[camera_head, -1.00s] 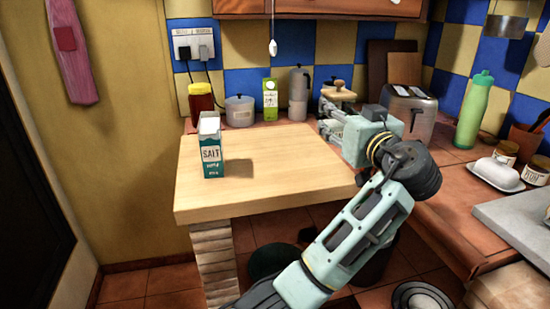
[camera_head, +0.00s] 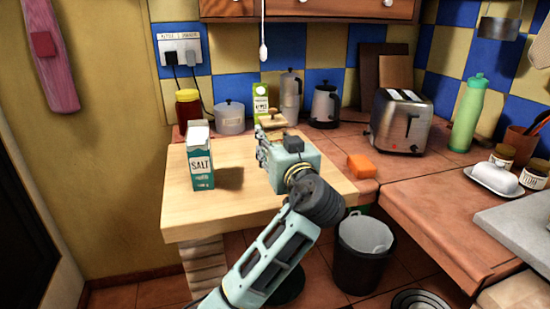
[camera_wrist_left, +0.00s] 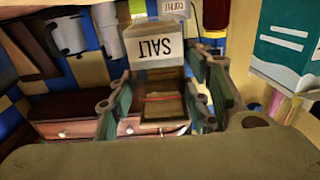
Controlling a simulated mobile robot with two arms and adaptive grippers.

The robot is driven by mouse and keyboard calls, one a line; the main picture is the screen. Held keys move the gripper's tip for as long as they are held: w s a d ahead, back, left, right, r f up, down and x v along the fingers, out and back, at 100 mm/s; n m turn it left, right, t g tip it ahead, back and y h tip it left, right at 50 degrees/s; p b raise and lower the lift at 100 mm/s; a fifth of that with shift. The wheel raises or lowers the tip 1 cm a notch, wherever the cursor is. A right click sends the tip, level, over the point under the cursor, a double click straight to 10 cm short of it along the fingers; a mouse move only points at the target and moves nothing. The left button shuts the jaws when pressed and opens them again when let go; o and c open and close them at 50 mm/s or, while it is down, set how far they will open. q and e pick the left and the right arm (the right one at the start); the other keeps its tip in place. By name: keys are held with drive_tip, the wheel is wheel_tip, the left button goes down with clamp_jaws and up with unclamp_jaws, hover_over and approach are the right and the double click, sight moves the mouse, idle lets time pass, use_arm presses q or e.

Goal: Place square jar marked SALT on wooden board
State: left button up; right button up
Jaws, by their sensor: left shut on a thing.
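My left gripper (camera_head: 264,148) is shut on the square jar marked SALT, over the back part of the light wooden board (camera_head: 215,215). In the head view only the jar's wooden lid (camera_head: 272,119) shows clearly; the gripper hides the rest. In the left wrist view the jar (camera_wrist_left: 160,48) appears upside down between the fingers (camera_wrist_left: 158,110), its SALT label readable. I cannot tell whether its base touches the board. My right gripper is not in view.
An orange block (camera_head: 361,166) and toaster (camera_head: 400,125) are right. The board's front is clear.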

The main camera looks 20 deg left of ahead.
use_arm(q)
wheel_tip(320, 180, down, 4)
drive_tip(key=shift+r, duration=0.2)
drive_tip(key=shift+f, duration=0.15)
drive_tip(key=o, duration=1.5)
drive_tip(key=shift+c, duration=0.2)
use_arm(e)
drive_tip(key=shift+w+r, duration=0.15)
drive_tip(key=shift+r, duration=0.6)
use_arm(q)
drive_tip(key=shift+d, duration=0.1)
drive_tip(key=v, duration=1.2)
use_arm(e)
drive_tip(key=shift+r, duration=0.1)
